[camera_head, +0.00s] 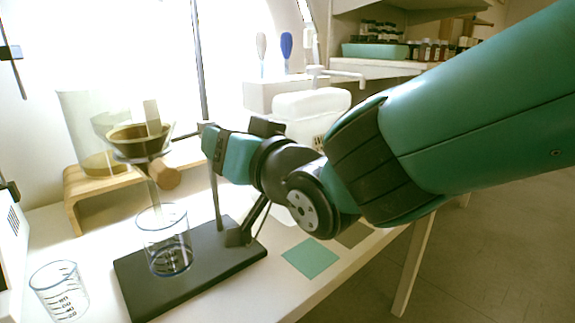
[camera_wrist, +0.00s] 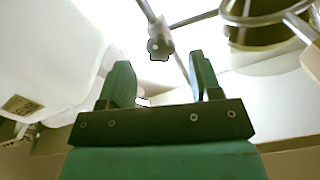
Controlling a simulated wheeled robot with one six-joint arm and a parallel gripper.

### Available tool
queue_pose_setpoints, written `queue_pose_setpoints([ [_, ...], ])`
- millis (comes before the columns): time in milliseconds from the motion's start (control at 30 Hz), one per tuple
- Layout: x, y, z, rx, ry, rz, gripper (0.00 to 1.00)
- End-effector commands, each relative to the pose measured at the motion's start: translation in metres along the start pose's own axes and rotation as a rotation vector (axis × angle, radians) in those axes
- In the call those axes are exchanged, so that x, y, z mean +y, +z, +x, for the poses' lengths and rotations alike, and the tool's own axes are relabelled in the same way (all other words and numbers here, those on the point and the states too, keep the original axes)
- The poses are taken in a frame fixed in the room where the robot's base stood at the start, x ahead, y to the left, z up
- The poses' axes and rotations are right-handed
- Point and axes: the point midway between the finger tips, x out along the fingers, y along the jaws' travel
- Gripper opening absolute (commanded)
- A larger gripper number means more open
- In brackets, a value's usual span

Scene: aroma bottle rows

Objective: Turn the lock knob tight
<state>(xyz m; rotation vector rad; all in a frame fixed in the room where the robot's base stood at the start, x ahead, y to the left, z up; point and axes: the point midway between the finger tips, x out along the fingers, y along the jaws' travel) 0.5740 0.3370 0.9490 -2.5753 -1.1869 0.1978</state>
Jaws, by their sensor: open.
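The lock knob (camera_wrist: 160,48) shows in the wrist view as a small grey piece on a thin metal rod. It sits just beyond my fingertips, roughly centred between them. My gripper (camera_wrist: 163,76) is open, its two green fingers on either side of an empty gap. In the head view my gripper (camera_head: 212,141) is at the upper part of the dark stand (camera_head: 190,290), and the knob is hidden there. A ring with a brownish bowl (camera_head: 138,140) is left of my gripper; the bowl also shows at the upper right of the wrist view (camera_wrist: 255,33).
A glass beaker (camera_head: 166,245) stands on the stand's base, under the bowl. Another beaker (camera_head: 60,292) is at the lower left. A wooden rack (camera_head: 72,205) stands behind. A white container (camera_head: 310,112) is beyond my wrist. A green square (camera_head: 310,258) lies near the table's front edge.

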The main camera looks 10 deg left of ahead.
Motion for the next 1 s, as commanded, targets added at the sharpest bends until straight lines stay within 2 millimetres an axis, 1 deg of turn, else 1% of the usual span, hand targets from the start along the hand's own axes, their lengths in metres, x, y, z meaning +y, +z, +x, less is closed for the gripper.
queue_pose_setpoints([
  [33, -0.001, -0.001, -0.014, 0.000, -0.002, 0.000, 0.58],
  [100, -0.001, -0.001, -0.033, 0.001, -0.003, -0.001, 0.58],
  [300, -0.001, 0.000, -0.083, 0.001, -0.003, 0.000, 0.58],
  [400, -0.001, 0.000, -0.104, 0.001, -0.003, 0.000, 0.58],
  [500, -0.001, 0.000, -0.119, 0.002, -0.003, 0.000, 0.58],
  [600, 0.000, 0.000, -0.129, 0.002, -0.002, 0.000, 0.58],
  [700, 0.000, 0.000, -0.134, 0.000, -0.001, 0.001, 0.58],
  [1000, 0.000, 0.000, -0.135, 0.000, -0.001, 0.001, 0.58],
])
